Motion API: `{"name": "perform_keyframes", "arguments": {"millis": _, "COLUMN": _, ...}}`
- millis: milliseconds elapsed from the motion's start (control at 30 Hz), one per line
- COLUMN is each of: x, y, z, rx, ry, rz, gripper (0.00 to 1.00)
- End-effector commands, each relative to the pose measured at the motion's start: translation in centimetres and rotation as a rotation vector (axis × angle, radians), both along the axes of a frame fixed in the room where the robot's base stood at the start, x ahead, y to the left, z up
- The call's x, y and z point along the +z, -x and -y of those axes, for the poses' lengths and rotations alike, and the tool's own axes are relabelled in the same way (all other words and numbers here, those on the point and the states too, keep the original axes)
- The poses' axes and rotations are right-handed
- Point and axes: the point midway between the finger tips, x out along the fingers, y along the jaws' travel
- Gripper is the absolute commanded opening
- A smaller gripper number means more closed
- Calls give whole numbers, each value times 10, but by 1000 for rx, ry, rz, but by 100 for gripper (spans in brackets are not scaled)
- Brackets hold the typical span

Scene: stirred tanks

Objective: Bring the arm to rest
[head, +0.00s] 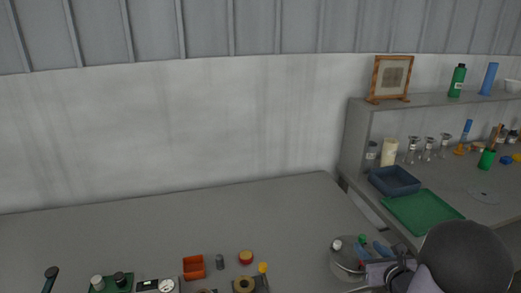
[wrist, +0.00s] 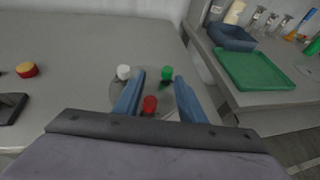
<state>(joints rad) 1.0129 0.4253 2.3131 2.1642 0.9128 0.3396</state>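My gripper (head: 375,248) is at the lower right of the head view, over or close beside a round, shiny tank (head: 345,262). In the wrist view its two blue fingers (wrist: 160,82) stand well apart. The tank's round top (wrist: 152,90) lies beyond and below the fingers, with a white knob (wrist: 123,71), a green knob (wrist: 167,72) and a red knob (wrist: 150,104). The red knob shows in the gap between the fingers, not visibly gripped. I cannot tell whether a finger touches the tank. My dark arm link hides part of the lower right.
A green tray (head: 423,211) and a blue bin (head: 394,181) sit on the right bench, with glassware behind. An orange box (head: 194,267), a red-and-yellow round piece (head: 246,257) and other small items line the front of the grey table. The table's back left is clear.

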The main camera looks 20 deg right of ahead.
Motion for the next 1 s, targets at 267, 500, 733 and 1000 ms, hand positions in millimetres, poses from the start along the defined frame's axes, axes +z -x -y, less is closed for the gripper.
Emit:
{"name": "perform_keyframes", "arguments": {"millis": 267, "x": -2, "y": -24, "z": -121, "rx": 457, "ry": 167, "rz": -104, "gripper": 37}}
{"name": "perform_keyframes", "arguments": {"millis": 500, "x": -19, "y": 12, "z": -262, "rx": 1107, "ry": 475, "rz": -218, "gripper": 37}}
{"name": "perform_keyframes", "arguments": {"millis": 733, "x": -39, "y": 85, "z": -332, "rx": 1708, "ry": 842, "rz": -274, "gripper": 37}}
{"name": "perform_keyframes", "arguments": {"millis": 1000, "x": -54, "y": 153, "z": -336, "rx": 2334, "ry": 1348, "rz": -270, "gripper": 37}}
